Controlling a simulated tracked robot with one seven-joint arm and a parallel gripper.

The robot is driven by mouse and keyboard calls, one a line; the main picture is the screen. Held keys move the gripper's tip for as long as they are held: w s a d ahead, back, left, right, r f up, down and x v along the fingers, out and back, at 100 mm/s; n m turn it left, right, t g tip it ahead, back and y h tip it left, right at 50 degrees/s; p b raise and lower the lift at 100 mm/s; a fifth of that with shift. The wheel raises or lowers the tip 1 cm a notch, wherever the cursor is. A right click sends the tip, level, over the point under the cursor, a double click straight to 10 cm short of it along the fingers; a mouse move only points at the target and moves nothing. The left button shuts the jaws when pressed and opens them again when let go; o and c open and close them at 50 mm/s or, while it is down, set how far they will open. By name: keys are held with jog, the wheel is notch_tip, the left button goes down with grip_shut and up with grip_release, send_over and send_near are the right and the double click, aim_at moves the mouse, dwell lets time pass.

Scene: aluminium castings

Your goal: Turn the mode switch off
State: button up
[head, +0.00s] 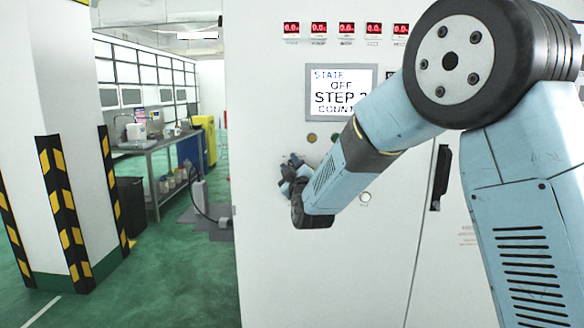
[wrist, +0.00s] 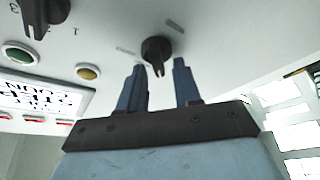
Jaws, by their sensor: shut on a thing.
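A black rotary switch (wrist: 156,50), which looks like the mode switch, sits on the white cabinet panel in the wrist view, with small labels too blurred to read. In the head view my gripper (head: 290,166) is at the panel, left of and below the screen, and my wrist hides the switch. The screen (head: 341,92) reads STATE OFF, with STEP and COUNT lines partly covered by my arm.
A second black knob (wrist: 42,14), a green button (wrist: 20,53) and an amber button (wrist: 88,72) are near the gripper. Several red displays (head: 319,28) line the panel's top. A black door handle (head: 440,178) is to the right. Open green floor (head: 185,285) lies left.

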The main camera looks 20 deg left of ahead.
jog(key=o, duration=0.6)
jog(key=shift+o, duration=0.2)
jog(key=v, duration=1.3)
jog(key=shift+s+d+f, duration=0.2)
jog(key=shift+s+f, duration=0.1)
